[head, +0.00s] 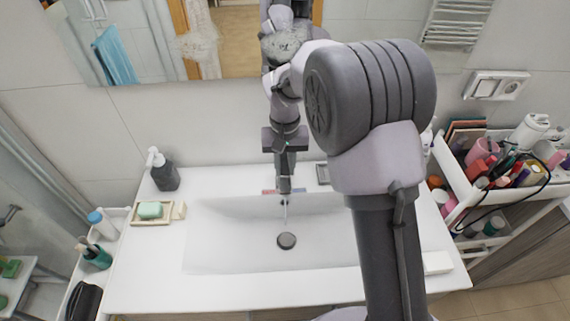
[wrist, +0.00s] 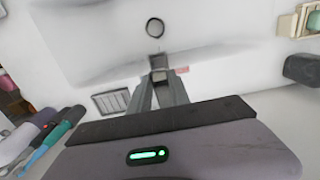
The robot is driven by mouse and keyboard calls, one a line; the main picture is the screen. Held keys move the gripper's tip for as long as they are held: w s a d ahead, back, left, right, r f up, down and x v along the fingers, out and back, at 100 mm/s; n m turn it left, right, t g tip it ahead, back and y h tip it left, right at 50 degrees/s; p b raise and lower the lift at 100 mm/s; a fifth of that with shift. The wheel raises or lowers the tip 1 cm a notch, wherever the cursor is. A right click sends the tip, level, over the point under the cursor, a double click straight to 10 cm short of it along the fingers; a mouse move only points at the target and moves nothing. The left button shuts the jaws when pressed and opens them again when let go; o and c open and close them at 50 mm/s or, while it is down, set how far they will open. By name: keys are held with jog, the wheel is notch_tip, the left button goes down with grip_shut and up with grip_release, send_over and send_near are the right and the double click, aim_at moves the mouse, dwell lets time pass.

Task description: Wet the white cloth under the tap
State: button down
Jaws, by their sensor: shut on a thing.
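My gripper (head: 284,188) points down at the back edge of the sink, above the tap. In the wrist view its fingers (wrist: 159,78) are closed together on the top of the grey tap (wrist: 158,62), apparently its handle. The tap is mostly hidden behind the fingers in the head view. A thin bright line, seemingly running water (head: 286,213), drops from there toward the dark round drain (head: 286,240), which also shows in the wrist view (wrist: 155,27). A white folded thing, likely the white cloth (head: 438,262), lies on the counter's front right, apart from my gripper.
A dark soap dispenser (head: 163,172) and a dish with green soap (head: 151,211) stand left of the white basin (head: 225,235). A crowded cosmetics cart (head: 447,165) is at the right. My arm covers the counter's right middle.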

jog(key=shift+r+g+p, duration=0.3)
jog(key=shift+r+p, duration=0.25)
jog(key=shift+p, duration=0.2)
jog(key=shift+w, duration=0.15)
jog(key=shift+f, duration=0.25)
jog(key=c, duration=1.2)
grip_release()
notch_tip(320, 180, up, 17)
jog(key=w+p, duration=0.1)
jog(key=p, duration=0.3)
jog(key=shift+w+r, duration=0.2)
